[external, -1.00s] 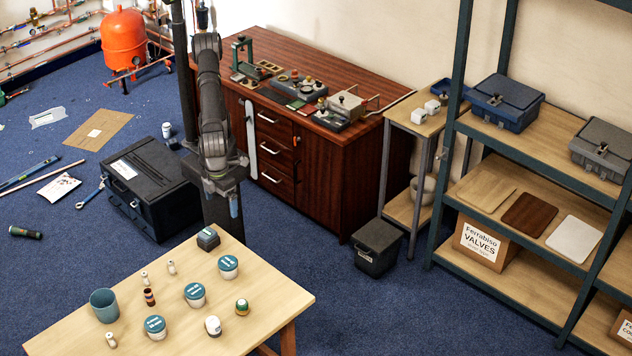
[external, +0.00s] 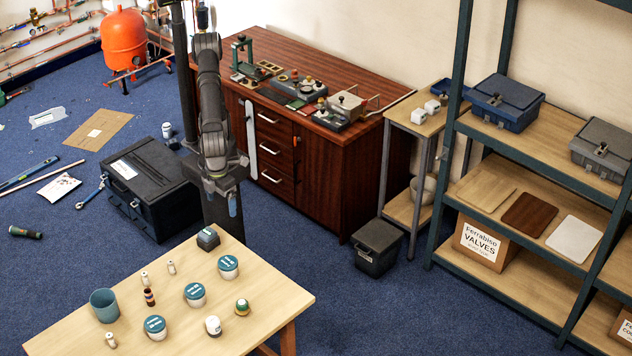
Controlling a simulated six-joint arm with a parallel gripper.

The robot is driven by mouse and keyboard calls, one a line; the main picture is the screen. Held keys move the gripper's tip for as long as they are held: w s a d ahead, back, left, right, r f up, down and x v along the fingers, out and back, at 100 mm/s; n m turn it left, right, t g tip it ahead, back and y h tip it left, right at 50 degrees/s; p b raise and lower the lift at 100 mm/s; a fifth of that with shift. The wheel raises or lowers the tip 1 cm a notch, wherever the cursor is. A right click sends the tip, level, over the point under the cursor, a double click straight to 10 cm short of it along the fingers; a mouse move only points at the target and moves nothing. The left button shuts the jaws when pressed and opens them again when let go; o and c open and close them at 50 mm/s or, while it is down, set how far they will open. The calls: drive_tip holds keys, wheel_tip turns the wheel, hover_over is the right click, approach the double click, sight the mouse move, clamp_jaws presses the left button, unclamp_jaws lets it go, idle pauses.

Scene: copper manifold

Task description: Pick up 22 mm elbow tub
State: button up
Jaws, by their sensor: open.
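Several small white tubs with teal labelled lids stand on the light wooden table: one at the back (external: 228,266), one in the middle (external: 194,294) and one at the front (external: 155,327). The lid writing is too small to read, so I cannot tell which is the 22 mm elbow tub. My gripper (external: 233,204) points down above and behind the table's far edge, apart from all the tubs. It is open and empty; its fingers look small and partly overlap in this view.
A black toolbox (external: 150,185) and wooden cabinet (external: 330,180) stand beyond.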

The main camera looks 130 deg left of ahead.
drive_tip(key=n+t+h, duration=0.1)
drive_tip(key=n+h, duration=0.2)
drive_tip(key=n, duration=0.1)
approach(194, 290)
drive_tip(key=shift+n, duration=0.3)
drive_tip(key=x, duration=0.5)
drive_tip(key=shift+f, duration=0.35)
drive_tip(key=shift+x, duration=3.15)
drive_tip(key=shift+a, duration=0.1)
drive_tip(key=shift+c, duration=0.4)
drive_tip(key=c, duration=1.1)
drive_tip(key=shift+c, duration=0.9)
drive_tip(key=shift+r, duration=0.15)
